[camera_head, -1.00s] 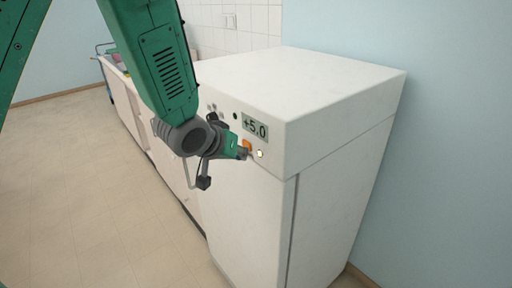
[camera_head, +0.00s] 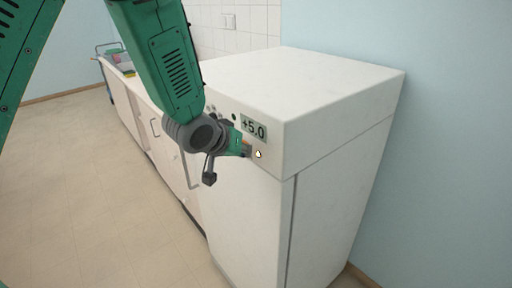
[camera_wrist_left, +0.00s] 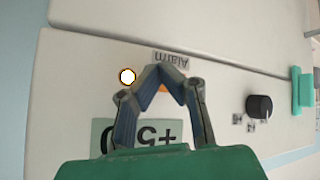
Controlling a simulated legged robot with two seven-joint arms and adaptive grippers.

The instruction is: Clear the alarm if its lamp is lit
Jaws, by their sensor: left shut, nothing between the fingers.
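The alarm lamp (camera_head: 258,154) is a small round light on the front of the white cabinet, below the +5.0 display (camera_head: 253,128). In the left wrist view the lamp (camera_wrist_left: 127,76) looks bright white with a yellow-orange rim, so it appears lit. An orange button (camera_wrist_left: 164,88) sits beside it by the "Alarm" label (camera_wrist_left: 170,58), partly hidden behind my fingers. My left gripper (camera_head: 249,151) is shut and empty, its tips over the button's area; it also shows in the wrist view (camera_wrist_left: 160,69). I cannot tell whether the tips touch the panel. My right gripper is not in view.
The white cabinet (camera_head: 335,82) stands against the blue wall. A black knob (camera_wrist_left: 259,107) is on the same panel. A counter with drawers and handles runs to the back left. The floor (camera_head: 90,190) at left is clear.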

